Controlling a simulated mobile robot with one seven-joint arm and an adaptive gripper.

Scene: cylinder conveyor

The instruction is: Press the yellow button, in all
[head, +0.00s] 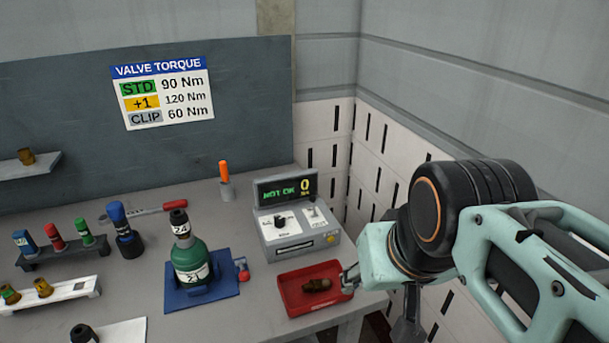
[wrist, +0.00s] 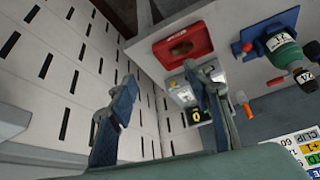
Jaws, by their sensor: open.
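A grey torque tester (head: 298,243) stands on the bench, with a display reading "NOT OK" and 0 Nm. A small yellow patch (head: 331,239), which looks like the button, is on the right part of its front face. In the wrist view the tester (wrist: 183,99) is partly hidden behind one finger, and a yellow patch (wrist: 172,85) shows on its edge. My gripper (head: 349,280) is beside the right edge of the red tray, in front of and right of the tester. In the wrist view my gripper (wrist: 162,78) has its fingers spread with nothing between them.
A red tray (head: 287,296) holding a brown fitting is in front of the tester. A green bottle-shaped valve (head: 191,262) stands on a blue base. Racks of coloured sockets (head: 60,250) are at left. A white slotted wall (head: 375,165) is close on the right.

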